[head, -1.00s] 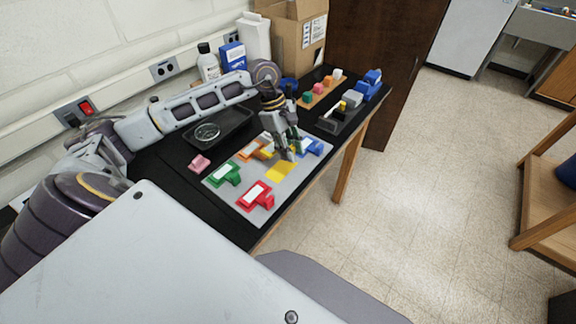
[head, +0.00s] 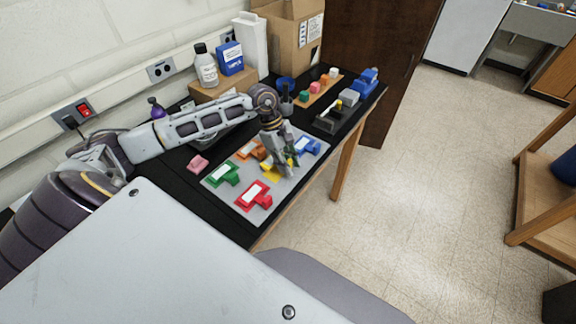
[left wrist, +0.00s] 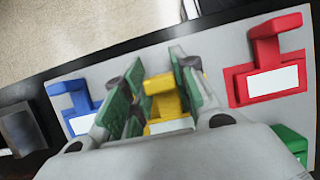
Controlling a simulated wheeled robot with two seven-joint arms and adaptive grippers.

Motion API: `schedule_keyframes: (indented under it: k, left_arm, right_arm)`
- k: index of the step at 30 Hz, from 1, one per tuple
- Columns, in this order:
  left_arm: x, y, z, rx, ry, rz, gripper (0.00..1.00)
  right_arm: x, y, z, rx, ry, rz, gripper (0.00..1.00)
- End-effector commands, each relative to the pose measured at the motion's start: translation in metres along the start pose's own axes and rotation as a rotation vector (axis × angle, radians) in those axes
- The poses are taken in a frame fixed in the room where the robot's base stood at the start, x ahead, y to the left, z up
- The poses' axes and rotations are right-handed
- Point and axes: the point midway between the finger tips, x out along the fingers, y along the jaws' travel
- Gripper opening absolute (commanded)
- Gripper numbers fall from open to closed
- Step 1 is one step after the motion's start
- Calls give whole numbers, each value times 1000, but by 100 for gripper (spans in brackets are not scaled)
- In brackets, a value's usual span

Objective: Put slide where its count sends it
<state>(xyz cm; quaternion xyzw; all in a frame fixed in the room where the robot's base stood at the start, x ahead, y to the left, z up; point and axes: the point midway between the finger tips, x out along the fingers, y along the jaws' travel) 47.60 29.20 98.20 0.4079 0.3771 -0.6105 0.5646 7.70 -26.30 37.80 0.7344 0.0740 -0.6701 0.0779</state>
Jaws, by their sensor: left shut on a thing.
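My left gripper (head: 284,170) is low over the grey board (head: 228,200), its green-padded fingers closed around a yellow piece (left wrist: 163,92) with a white label, which I take to be the slide. In the left wrist view the yellow block stands between the fingertips (left wrist: 158,88); marks on its label are not readable. A little yellow (head: 269,171) also shows beside the fingers in the head view. Similar labelled pieces lie around it: red (head: 263,203), green (head: 231,181), orange (head: 242,154) and blue (head: 315,147). My right gripper is out of view.
A pink block (head: 198,163) lies on the black table left of the board. A dark holder (head: 329,124), a wooden strip with coloured blocks (head: 316,91) and a blue object (head: 371,77) stand farther back. A bottle (head: 206,70) and cardboard box (head: 295,35) are behind.

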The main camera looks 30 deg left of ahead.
Motion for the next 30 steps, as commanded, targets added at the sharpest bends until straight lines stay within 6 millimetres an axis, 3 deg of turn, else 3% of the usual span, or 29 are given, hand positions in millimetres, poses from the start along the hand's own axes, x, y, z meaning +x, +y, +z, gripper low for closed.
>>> schedule_keyframes:
  k: [6, 21, 22, 26, 30]
  left_arm:
    - [16, 0, -6, -1, 0, 0, 2]
    - [20, 0, -8, -1, 1, 1, 2]
    - [19, 0, -8, -1, 1, 1, 30]
    - [19, 0, -8, -1, 1, 1, 47]
    - [19, 0, -8, -1, 1, 0, 49]
  right_arm:
    - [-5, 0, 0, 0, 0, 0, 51]
    - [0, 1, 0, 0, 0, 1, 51]
    - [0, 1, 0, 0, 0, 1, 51]
    - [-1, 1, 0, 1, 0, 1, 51]
    - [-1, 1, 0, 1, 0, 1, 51]
